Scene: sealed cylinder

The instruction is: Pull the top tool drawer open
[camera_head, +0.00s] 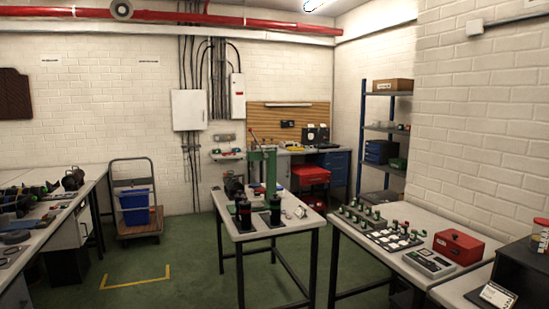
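A blue drawer unit (336,163) stands under the right part of the back workbench, small and far off in the head view. Its front looks shut, but single drawers are too small to tell apart. I cannot tell for sure which of these holds the top tool drawer. Neither of my grippers is in view.
A cart with a blue bin (134,206) stands back left. Green floor (185,260) is clear left of the middle table.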

